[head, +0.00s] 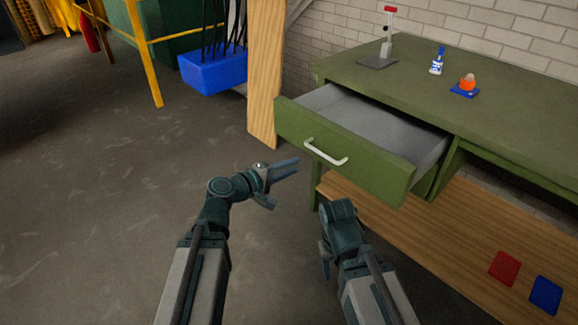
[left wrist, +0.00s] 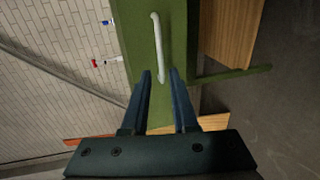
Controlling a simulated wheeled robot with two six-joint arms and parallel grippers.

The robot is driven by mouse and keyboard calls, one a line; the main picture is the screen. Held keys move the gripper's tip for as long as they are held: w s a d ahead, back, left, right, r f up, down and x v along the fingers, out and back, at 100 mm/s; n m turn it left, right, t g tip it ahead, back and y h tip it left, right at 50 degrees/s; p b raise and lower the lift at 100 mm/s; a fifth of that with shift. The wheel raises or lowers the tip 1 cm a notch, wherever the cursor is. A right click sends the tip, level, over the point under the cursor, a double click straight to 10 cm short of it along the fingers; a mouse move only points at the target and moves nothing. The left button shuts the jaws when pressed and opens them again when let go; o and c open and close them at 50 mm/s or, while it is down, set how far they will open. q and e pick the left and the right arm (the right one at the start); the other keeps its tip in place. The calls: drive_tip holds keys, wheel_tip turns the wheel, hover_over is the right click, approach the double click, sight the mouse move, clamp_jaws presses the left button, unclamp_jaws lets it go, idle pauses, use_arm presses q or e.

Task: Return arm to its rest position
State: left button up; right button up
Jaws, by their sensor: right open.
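My left gripper (head: 284,184) is open and empty in the head view, left of the green drawer (head: 335,155) and apart from it. The drawer is pulled out of the green workbench, and the part of its grey inside that shows is empty. Its pale handle (head: 326,152) is on the front. In the left wrist view, the two left fingers (left wrist: 160,100) are apart, with the handle (left wrist: 158,45) beyond their tips and nothing between them. My right gripper (head: 325,262) is open and points down, below the drawer, partly hidden by its own wrist.
A red pad (head: 504,268) and a blue pad (head: 545,295) lie on the lower wooden shelf.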

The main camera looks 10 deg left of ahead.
use_arm(q)
drive_tip(key=s+d+r+m+g+y+p, duration=0.1)
drive_tip(key=s+d+m+g+y+p, duration=0.1)
drive_tip(key=s+d+m+g+p, duration=0.9)
drive_tip(key=s+a+r+m+g+y+p, duration=0.1)
drive_tip(key=s+a+r+m+y+p, duration=0.2)
drive_tip(key=s+a+r+y+p, duration=0.2)
drive_tip(key=s+a+y+p, duration=0.3)
drive_tip(key=y+p, duration=0.1)
drive_tip(key=p, duration=0.3)
drive_tip(key=shift+r+g+p, duration=0.15)
drive_tip(key=shift+g+p, duration=0.15)
drive_tip(key=shift+p, duration=0.05)
